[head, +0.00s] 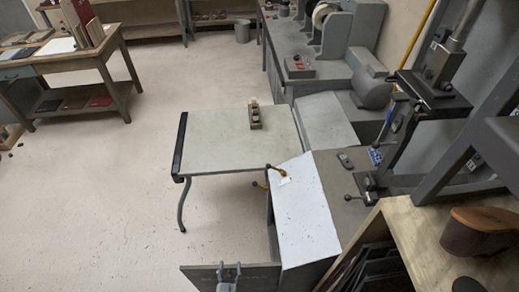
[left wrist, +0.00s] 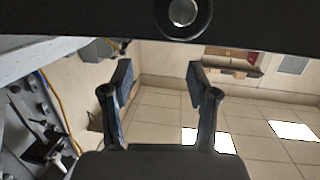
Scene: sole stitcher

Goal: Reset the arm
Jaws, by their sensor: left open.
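My left gripper (head: 229,271) shows small at the bottom edge of the head view, its two fingers pointing up in the picture, over a grey panel. In the left wrist view its two dark fingers (left wrist: 160,85) stand apart with nothing between them, so it is open and empty. The stitcher (head: 440,85), a dark metal machine with an upright post and a blue-handled part, stands at the right, well apart from the gripper. My right gripper cannot be made out.
A pale table (head: 220,140) with a small block (head: 255,117) stands mid-view. A white sloped panel (head: 303,215) lies right of the gripper. A wooden shelf (head: 415,235) bears a brown shoe (head: 480,230). The floor (head: 90,215) at left is clear.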

